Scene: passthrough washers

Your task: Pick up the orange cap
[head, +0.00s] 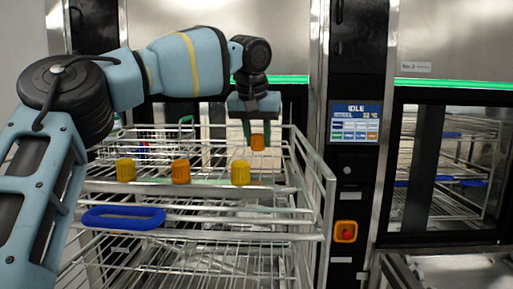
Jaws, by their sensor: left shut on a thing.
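My left gripper (253,132) points down over the right part of the wire rack. It is shut on an orange cap (258,142), which shows below its fingertips near the back of the rack's top level. Another orange cap (181,172) stands on the front ledge of the rack, between a yellow cap (126,170) on its left and another yellow cap (240,172) on its right. I cannot tell whether the held cap touches anything beneath it. My right gripper is out of view.
The wire rack (310,208) has several levels and a blue oval handle (124,218) at its front left. A control panel with a screen (361,122) and a red button (346,232) stands to the right. A second washer with a glass door (450,180) is at the far right.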

